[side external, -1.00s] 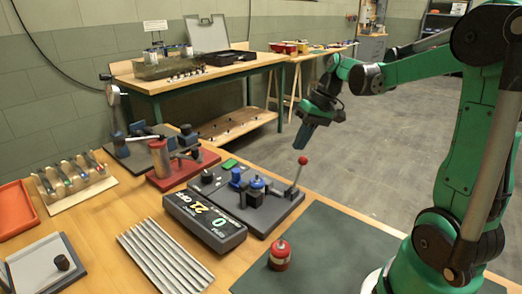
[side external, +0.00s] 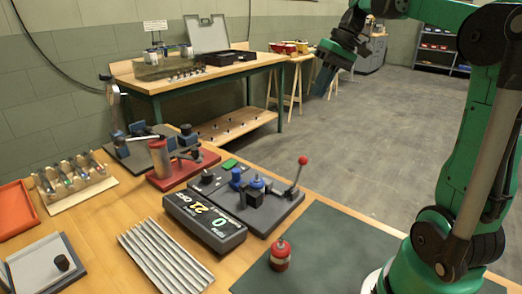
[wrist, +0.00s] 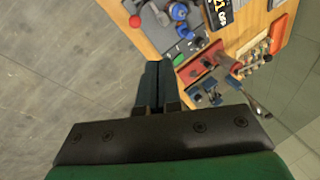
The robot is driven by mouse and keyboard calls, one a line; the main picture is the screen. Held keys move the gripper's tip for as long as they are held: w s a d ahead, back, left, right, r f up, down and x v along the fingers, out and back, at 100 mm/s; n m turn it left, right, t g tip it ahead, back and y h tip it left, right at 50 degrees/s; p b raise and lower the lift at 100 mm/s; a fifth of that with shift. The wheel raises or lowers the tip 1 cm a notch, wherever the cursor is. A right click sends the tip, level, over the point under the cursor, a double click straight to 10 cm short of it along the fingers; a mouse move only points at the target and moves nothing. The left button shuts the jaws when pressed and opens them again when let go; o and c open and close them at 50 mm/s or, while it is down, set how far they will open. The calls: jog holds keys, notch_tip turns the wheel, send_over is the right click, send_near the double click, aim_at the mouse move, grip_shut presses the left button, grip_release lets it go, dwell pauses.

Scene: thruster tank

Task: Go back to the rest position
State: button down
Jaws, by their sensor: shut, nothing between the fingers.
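My gripper (side external: 323,80) is raised well above the workbench in the side external view, off its far edge, with the fingers pointing down. In the wrist view my gripper (wrist: 152,70) shows its two dark fingers together, with nothing between them. It touches nothing. My green arm reaches in from the right of the side external view, its upper part cut off by the top edge.
The wooden bench holds a grey plate (side external: 262,222) with a red-knobbed lever (side external: 297,176), a red canister (side external: 280,255), a red-based fixture (side external: 183,172), a black display box (side external: 203,222) and grey ribbed strips (side external: 165,260). A second bench (side external: 215,76) stands behind. The air around my gripper is clear.

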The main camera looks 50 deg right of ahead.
jog(key=shift+s+d+r, duration=0.15)
jog(key=shift+d+r, duration=0.05)
jog(key=shift+r, duration=0.15)
jog(key=a+f+n+t+h, duration=0.1)
jog(key=a+f+n+t, duration=0.1)
jog(key=a+f, duration=0.4)
jog(key=s+a+f+n+t+h, duration=0.1)
jog(key=a+f, duration=0.5)
jog(key=a, duration=0.6)
jog(key=shift+s+a+n+t+h, duration=0.2)
jog(key=shift+a+n+t+h, duration=0.1)
jog(key=shift+n+t+h, duration=0.35)
